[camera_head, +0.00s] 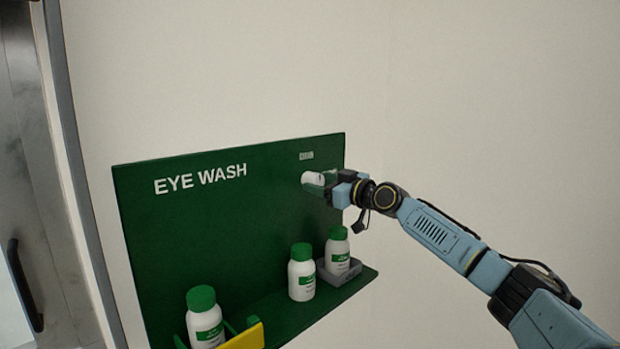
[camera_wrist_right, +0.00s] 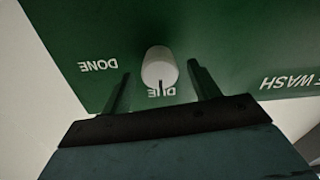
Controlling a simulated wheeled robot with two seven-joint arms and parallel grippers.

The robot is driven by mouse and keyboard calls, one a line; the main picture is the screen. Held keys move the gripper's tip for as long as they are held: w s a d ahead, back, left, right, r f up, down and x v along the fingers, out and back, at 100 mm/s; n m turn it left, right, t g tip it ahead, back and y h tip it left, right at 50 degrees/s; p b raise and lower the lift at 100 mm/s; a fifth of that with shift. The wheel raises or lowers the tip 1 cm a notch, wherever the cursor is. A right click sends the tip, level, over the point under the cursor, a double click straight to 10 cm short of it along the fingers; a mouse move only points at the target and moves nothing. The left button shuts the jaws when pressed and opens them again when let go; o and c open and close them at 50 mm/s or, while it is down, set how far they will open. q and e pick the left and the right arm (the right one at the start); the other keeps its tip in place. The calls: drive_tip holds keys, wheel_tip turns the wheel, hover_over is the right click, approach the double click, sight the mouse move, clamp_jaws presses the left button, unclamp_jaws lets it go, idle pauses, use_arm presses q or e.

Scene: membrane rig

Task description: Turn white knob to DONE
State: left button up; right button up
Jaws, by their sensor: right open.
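The white knob (camera_head: 312,179) sits on the upper right of the green eye wash board (camera_head: 190,215). My right gripper (camera_wrist_right: 160,88) is open, with one finger on each side of the knob and visible gaps between. In the head view the right gripper (camera_head: 325,185) is at the knob and partly covers it. My left gripper is not in view.
Three white bottles with green caps (camera_head: 302,272) stand along the board's shelf (camera_head: 310,314). The right one is in a grey holder (camera_head: 340,275). A yellow piece (camera_head: 245,337) is by the left bottle. A metal door with a dark handle (camera_head: 25,285) is at far left.

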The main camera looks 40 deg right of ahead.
drive_tip(key=shift+w, duration=0.15)
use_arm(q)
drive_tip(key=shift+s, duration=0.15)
use_arm(e)
drive_tip(key=shift+c, duration=1.3)
drive_tip(key=c, duration=0.7)
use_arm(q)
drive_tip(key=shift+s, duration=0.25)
